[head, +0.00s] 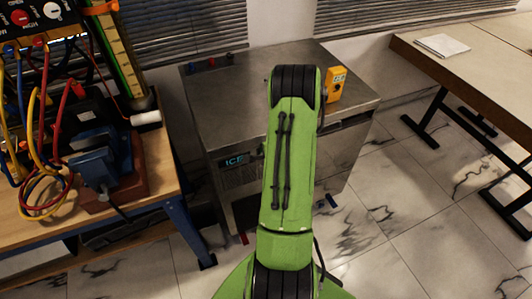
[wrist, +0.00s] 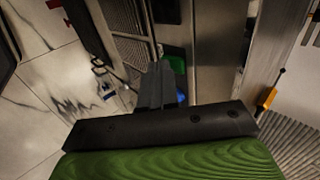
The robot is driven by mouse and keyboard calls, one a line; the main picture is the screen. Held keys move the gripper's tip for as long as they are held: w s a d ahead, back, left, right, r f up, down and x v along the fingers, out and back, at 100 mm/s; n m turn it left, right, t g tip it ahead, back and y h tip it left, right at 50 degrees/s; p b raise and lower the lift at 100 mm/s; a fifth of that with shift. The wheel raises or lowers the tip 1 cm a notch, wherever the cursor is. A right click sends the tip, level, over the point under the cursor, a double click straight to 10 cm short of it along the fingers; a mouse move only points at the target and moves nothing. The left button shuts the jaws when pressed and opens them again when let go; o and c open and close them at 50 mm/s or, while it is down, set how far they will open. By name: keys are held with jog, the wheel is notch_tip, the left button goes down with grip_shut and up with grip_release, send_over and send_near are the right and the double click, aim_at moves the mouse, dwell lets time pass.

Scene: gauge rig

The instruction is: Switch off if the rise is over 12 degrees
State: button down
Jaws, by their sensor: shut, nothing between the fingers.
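A yellow handheld meter (head: 336,84) stands on the right part of the steel cabinet's top; its reading is too small to make out. A tall gauge-like column (head: 120,50) with yellow and green edges and an orange clamp stands on the left bench; I cannot read a value on it. A black panel unit (head: 38,22) with red, blue and white knobs or sockets is at the upper left; I cannot tell its switch state. My gripper (wrist: 158,80) shows in the wrist view with its fingers together and empty, pointing along the cabinet side. In the head view my green arm hides it.
The steel cabinet (head: 215,95) with a lit "ICE" label stands mid-view. The left bench (head: 165,180) carries a blue vise (head: 98,160) and loose coloured cables. A right table (head: 480,60) holds papers. Green (wrist: 178,65) and blue (wrist: 181,96) items lie beyond my fingers.

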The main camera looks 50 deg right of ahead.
jog(key=shift+w, duration=0.15)
jog(key=shift+d+f, duration=0.1)
jog(key=shift+f, duration=0.05)
jog(key=shift+w+d+r+t+b, duration=0.1)
jog(key=shift+w+r+t+b, duration=0.15)
jog(key=shift+r+b, duration=0.25)
jog(key=shift+w+d+r+t+b, duration=0.1)
jog(key=shift+r+t+b, duration=0.25)
jog(key=shift+r+b, duration=0.1)
dwell(0.3)
